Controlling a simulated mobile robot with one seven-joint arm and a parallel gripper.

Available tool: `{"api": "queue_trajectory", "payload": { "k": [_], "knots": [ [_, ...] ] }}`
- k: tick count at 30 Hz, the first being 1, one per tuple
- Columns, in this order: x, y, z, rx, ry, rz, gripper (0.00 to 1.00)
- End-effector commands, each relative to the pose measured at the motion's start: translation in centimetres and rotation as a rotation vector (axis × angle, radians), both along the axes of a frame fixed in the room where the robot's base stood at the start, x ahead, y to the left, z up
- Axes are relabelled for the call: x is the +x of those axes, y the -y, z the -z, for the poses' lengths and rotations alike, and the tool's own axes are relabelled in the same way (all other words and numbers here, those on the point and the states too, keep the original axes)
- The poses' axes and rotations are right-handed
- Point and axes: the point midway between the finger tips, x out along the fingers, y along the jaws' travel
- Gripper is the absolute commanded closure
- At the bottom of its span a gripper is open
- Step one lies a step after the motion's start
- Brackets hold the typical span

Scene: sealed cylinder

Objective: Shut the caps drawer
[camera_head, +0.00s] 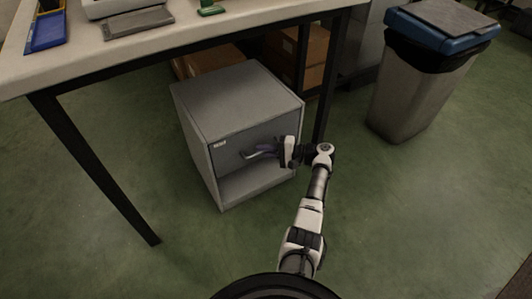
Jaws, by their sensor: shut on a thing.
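The grey cabinet (215,92) stands on the floor under the table. Its upper front is a darker drawer face (232,150) with a small white label (219,144) at its upper left. A pale curved handle (252,156) shows at the middle of that face. My gripper (269,151) reaches in from the right and is shut on the handle. The jaws and arm hide the right part of the drawer face. I cannot tell from this view whether the drawer stands out from the cabinet. The drawer's inside is not visible.
The table (180,40) overhangs the cabinet, with a dark leg (95,170) on the left and another (327,90) close behind my arm. Cardboard boxes (212,59) sit behind the cabinet. A lidded bin (415,100) stands at right. The green floor in front is clear.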

Motion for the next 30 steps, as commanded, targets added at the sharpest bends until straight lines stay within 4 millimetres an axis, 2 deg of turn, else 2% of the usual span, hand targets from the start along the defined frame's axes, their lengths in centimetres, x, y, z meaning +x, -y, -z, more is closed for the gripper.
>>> {"api": "queue_trajectory", "payload": {
  "k": [3,4,9,21,26,30],
  "knots": [
    [0.4,-0.2,-0.2,-0.003,0.005,0.009,1.0],
    [0.4,-0.2,-0.2,-0.003,0.005,0.009,0.87],
    [0.3,-0.2,-0.2,-0.002,0.006,0.007,0.67],
    [0.4,0.3,-0.7,0.0,0.011,0.007,0.67],
    [0.0,2.7,-0.9,-0.002,0.007,0.01,0.67],
    [-0.5,6.0,-1.2,-0.001,0.005,0.011,0.67]
  ]
}}
